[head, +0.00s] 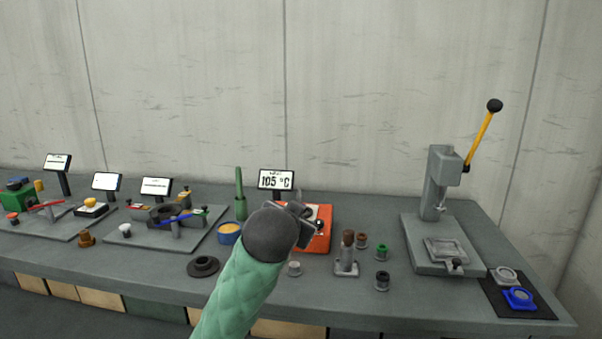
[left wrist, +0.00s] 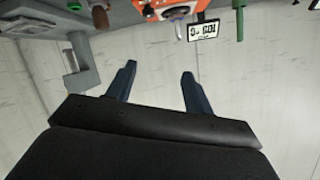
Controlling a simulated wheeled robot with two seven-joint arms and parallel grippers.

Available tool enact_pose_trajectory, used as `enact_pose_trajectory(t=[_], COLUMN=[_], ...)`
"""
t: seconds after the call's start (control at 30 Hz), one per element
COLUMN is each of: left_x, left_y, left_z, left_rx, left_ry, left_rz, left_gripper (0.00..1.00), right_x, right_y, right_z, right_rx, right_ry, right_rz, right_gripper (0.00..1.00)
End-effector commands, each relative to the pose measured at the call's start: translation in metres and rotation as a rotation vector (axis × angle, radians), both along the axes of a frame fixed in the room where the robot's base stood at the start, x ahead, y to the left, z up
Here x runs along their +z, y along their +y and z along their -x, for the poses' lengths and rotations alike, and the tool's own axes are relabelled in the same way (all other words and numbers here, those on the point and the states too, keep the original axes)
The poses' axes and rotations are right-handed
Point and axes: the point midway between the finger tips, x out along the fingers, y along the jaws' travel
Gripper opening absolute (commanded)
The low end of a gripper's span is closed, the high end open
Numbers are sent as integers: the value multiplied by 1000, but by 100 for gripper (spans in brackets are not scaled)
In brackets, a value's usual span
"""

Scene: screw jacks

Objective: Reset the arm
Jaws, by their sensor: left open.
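My left arm, in a green padded sleeve (head: 238,290) with a dark rounded wrist (head: 277,235), rises from the bottom middle of the head view. My left gripper (head: 303,213) is in front of the orange device and hides part of it; its gap to the device cannot be judged. In the left wrist view the two dark blue fingers of the gripper (left wrist: 159,72) are spread apart with nothing between them. That view is upside down, with the wall filling most of it. My right gripper is in neither view.
An orange device (head: 321,240) with a temperature display (head: 276,180) stands on the grey bench (head: 380,215). A lever press (head: 437,190) with a yellow handle is at right. Fixtures (head: 165,228) fill the left.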

Motion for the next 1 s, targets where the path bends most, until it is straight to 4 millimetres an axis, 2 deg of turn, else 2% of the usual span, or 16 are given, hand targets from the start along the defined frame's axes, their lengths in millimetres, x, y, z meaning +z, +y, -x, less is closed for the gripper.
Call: enact_pose_trajectory(t=[0.03, 0.1, 0.57, 0.87, 1.0], left_x=[-15, -33, -152, -232, -272], left_y=[6, 14, 67, 100, 112], left_z=[7, 17, 85, 142, 173], left_rx=[0, 0, 55, 128, 162], left_ry=[34, 71, 300, 462, 548], left_rz=[18, 41, 162, 196, 202], left_gripper=[52, 52, 52, 52, 52], right_x=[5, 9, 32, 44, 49], right_y=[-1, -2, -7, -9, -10], right_z=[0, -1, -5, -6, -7], right_rx=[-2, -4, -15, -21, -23], right_ry=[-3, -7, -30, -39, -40], right_rz=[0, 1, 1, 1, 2], right_gripper=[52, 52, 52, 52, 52])
